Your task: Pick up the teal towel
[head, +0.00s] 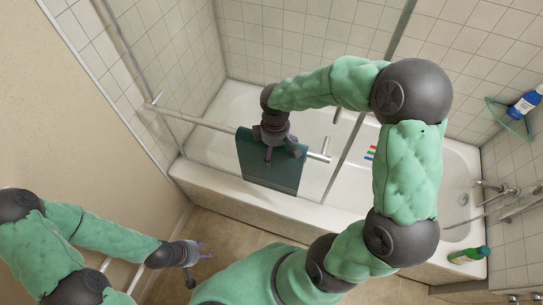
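The teal towel (270,178) hangs over a metal bar (212,124) on the glass screen of the bathtub. My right gripper (272,150) is at the towel's upper part, seen from behind. Its fingers are spread over or in front of the cloth, and I cannot tell whether they pinch it. My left gripper (203,262) is low at the left, above the floor and well apart from the towel. Its fingers look open, with nothing between them.
The white bathtub (240,200) lies behind the glass. A green bottle (469,255) lies on its right rim. A corner shelf (507,118) holds a blue and white bottle (525,103). Metal taps (497,189) are on the right wall. Some brown floor (215,232) is clear.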

